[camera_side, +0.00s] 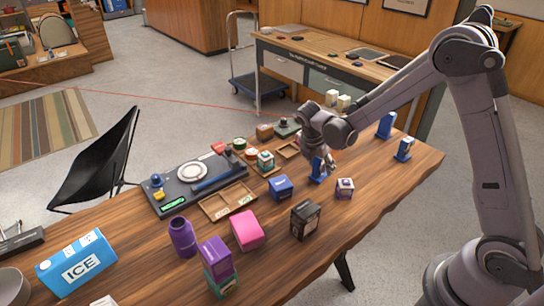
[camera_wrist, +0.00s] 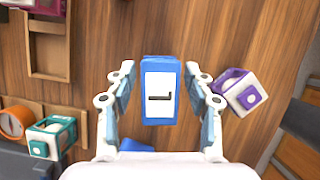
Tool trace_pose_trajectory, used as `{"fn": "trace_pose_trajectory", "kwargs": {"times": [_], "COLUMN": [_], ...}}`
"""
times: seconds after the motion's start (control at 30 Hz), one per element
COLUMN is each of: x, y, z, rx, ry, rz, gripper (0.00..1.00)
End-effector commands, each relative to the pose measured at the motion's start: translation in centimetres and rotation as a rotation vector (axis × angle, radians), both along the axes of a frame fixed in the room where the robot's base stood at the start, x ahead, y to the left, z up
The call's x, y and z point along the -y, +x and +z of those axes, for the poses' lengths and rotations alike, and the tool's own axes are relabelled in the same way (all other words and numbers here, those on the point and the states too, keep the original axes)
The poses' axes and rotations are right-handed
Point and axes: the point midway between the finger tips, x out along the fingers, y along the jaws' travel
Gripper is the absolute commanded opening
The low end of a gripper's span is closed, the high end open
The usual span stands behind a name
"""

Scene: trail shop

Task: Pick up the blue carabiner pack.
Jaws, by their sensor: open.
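A blue carabiner pack (camera_wrist: 160,66) with a white label and a dark mark stands between the fingers of my gripper (camera_wrist: 160,76) in the wrist view. A finger is on each side of it, with narrow gaps showing. In the side view the blue pack (camera_side: 317,173) is on the wooden table, directly under my gripper (camera_side: 322,160), partly hidden by it. My gripper is open. Another blue item (camera_wrist: 148,145) shows just in front of the palm, mostly hidden. A similar blue pack (camera_side: 386,125) stands farther right in the side view.
A purple-and-white box (camera_wrist: 242,90) sits close by the right finger; it also shows in the side view (camera_side: 345,188). A blue box (camera_side: 281,187) and a black box (camera_side: 305,219) stand nearby. A teal-framed box (camera_wrist: 50,138) and wooden tray (camera_wrist: 36,74) lie left.

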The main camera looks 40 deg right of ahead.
Motion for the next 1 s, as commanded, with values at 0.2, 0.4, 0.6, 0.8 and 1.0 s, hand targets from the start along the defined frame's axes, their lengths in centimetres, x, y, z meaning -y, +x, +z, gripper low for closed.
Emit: {"fn": "trace_pose_trajectory", "kwargs": {"times": [0.2,0.4,0.6,0.8,1.0], "x": [0.0,0.0,0.0,0.0,0.4], "y": [0.0,0.0,0.0,0.0,-0.3], "z": [0.0,0.1,0.2,1.4,4.6], "rx": [0.000,0.000,0.000,0.000,-0.001], "ry": [0.000,0.000,0.000,0.000,0.000], "rz": [0.000,0.000,0.000,0.000,-0.003], "gripper": [0.07,0.00,0.00,0.00,0.00]}}
